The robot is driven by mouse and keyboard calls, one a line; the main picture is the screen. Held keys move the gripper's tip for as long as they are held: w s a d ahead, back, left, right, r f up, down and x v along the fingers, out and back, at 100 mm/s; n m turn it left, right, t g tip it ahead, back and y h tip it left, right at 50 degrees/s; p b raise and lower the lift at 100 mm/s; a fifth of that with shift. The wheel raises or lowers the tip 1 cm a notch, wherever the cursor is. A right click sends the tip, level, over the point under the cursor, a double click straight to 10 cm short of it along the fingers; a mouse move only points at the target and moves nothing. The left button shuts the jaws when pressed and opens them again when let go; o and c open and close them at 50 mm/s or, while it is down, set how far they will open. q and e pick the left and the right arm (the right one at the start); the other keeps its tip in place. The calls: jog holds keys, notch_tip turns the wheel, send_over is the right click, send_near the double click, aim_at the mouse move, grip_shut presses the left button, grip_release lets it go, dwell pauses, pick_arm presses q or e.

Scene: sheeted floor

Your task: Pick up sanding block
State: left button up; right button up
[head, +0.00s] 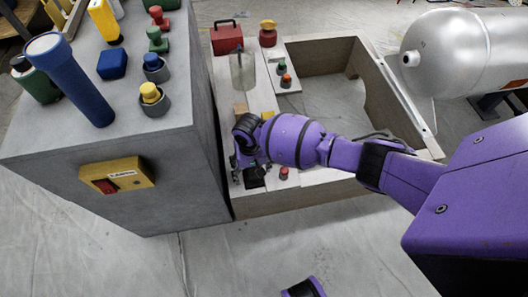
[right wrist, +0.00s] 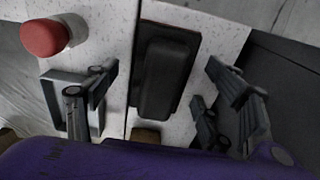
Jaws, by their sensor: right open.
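The sanding block appears to be the black block with a raised, rounded grip (right wrist: 165,75), lying on a speckled white surface in the right wrist view. In the head view a dark patch that seems to be the block (head: 254,178) shows just below my right gripper (head: 246,168). My right gripper, also in the right wrist view (right wrist: 163,98), is open, with one finger pair left of the block and one right of it. The fingers stand apart from the block. The near end of the block is close to my purple wrist. My left gripper is not in view.
A red knob (right wrist: 46,38) and a grey open frame (right wrist: 58,105) lie left of the block. A red toolbox (head: 227,38) stands behind. A silver tank (head: 455,50) is at upper right.

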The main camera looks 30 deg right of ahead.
jog(key=shift+w+r, duration=0.1)
jog(key=c, duration=1.4)
notch_tip(320, 180, up, 9)
jog(key=p, duration=0.4)
jog(key=shift+r, duration=0.5)
